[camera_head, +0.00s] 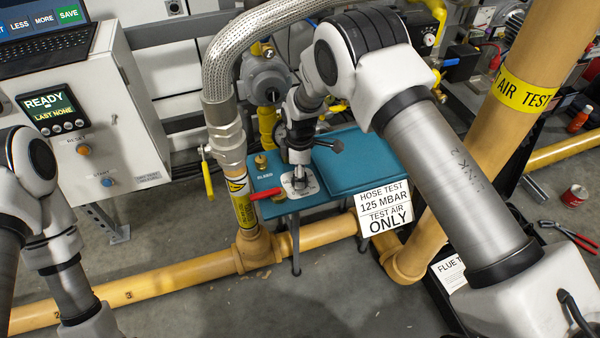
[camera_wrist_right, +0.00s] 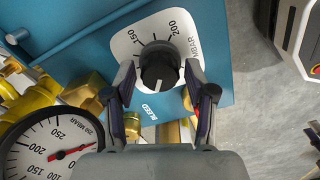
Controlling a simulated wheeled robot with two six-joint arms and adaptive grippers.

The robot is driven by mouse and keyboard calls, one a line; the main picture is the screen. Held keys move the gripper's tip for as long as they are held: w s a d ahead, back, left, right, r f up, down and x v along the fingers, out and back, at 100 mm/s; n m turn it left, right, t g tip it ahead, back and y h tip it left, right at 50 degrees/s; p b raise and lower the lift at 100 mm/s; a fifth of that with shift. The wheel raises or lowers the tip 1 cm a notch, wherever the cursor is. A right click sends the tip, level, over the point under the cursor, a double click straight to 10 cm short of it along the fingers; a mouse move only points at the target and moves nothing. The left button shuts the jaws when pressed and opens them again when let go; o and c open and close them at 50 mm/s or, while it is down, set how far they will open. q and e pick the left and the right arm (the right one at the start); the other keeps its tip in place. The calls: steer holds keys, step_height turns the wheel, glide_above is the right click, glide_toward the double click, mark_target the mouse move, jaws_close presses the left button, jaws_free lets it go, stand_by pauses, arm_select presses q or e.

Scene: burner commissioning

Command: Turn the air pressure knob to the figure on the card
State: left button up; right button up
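The black air pressure knob (camera_wrist_right: 158,66) sits on a white dial plate on the teal bench in the right wrist view. Its white pointer mark faces down and slightly left; 150 and 200 show above it. My right gripper (camera_wrist_right: 160,74) is open, a finger on each side of the knob, with small gaps visible. In the head view the right gripper (camera_head: 298,168) points down at the dial plate (camera_head: 314,186) and hides the knob. The white card (camera_head: 384,208) reads "HOSE TEST 125 MBAR". My left arm is at the left edge; its gripper is out of view.
A round gauge (camera_wrist_right: 50,145) with a red needle is close to the right gripper. A red-handled valve (camera_head: 265,194) is left of the dial plate. A braided hose (camera_head: 222,80) and yellow pipe (camera_head: 170,274) stand near. A control box (camera_head: 85,115) is at left.

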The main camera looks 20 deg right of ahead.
steer(key=c, duration=0.7)
steer(key=shift+r+m+p, duration=0.15)
steer(key=shift+m+p, duration=1)
steer(key=shift+m, duration=0.45)
steer(key=m+p, duration=0.1)
steer(key=m, duration=0.2)
steer(key=shift+m, duration=0.3)
steer(key=m+p, duration=0.1)
steer(key=m, duration=0.9)
steer(key=shift+f+p, duration=0.2)
steer(key=shift+p, duration=0.1)
steer(key=shift+m, duration=0.4)
